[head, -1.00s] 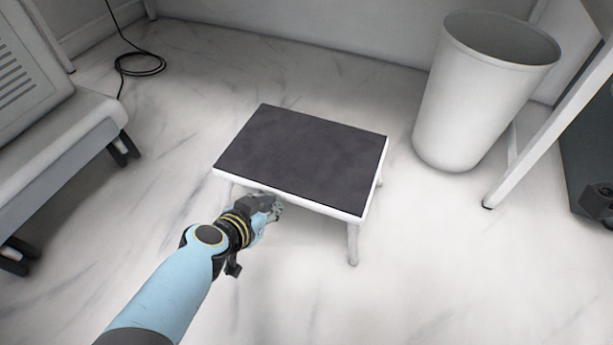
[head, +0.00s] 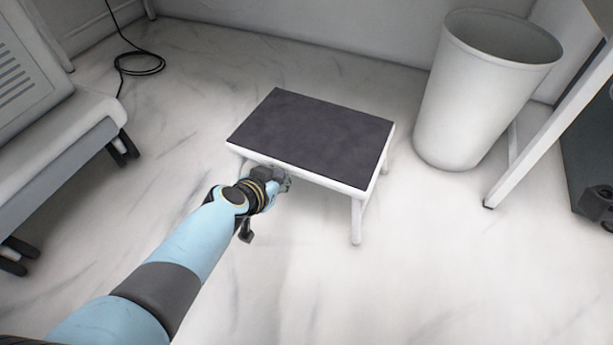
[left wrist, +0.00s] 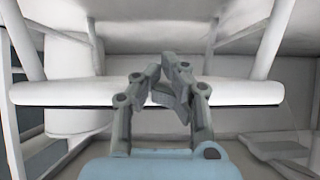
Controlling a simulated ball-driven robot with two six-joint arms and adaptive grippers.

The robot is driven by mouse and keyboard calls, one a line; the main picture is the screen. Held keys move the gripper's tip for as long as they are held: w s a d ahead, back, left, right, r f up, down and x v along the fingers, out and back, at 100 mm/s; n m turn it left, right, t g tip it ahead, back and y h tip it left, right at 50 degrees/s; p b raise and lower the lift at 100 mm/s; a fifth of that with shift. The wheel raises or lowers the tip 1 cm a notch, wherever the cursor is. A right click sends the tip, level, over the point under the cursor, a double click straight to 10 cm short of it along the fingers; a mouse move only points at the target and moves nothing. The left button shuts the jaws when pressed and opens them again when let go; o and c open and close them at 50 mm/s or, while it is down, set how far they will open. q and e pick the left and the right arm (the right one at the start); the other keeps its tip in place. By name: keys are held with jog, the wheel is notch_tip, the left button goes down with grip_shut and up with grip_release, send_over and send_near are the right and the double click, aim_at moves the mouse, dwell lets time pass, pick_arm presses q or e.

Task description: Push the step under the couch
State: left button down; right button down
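The step (head: 312,138) is a low stool with a dark top, white rim and white legs. It stands upright on the floor in the middle of the head view. My left gripper (head: 284,184) is at its near long side, by the rim and partly below it; I cannot tell if they touch. In the left wrist view the step's white rim (left wrist: 70,92) runs across behind the fingers. The fingertips (left wrist: 163,70) are close together with nothing between them. My right gripper is out of view. I cannot tell which furniture is the couch.
A white bin (head: 480,100) stands right of the step, beside a white-legged piece of furniture (head: 550,130). Pale low furniture with dark feet (head: 75,130) is at the left. A black cable (head: 138,62) lies at the back left. Floor behind the step is clear up to the wall.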

aim_at(306, 145)
pick_arm(q)
jog(key=w+d, duration=0.2)
jog(key=w+d+r, duration=0.1)
jog(key=w+d, duration=0.1)
jog(key=w, duration=0.1)
jog(key=shift+w+d+r+b, duration=0.1)
jog(key=shift+d+r+b, duration=0.1)
jog(key=shift+b, duration=0.1)
jog(key=shift+w+d+f+b, duration=0.1)
jog(key=shift+w+d+b, duration=0.15)
jog(key=shift+w, duration=0.55)
jog(key=shift+w+d+r+b, duration=0.15)
jog(key=shift+w+d, duration=0.15)
jog(key=shift+w, duration=0.55)
jog(key=shift+w+d+f+b, duration=0.2)
jog(key=shift+w+d, duration=0.1)
jog(key=shift+w, duration=0.5)
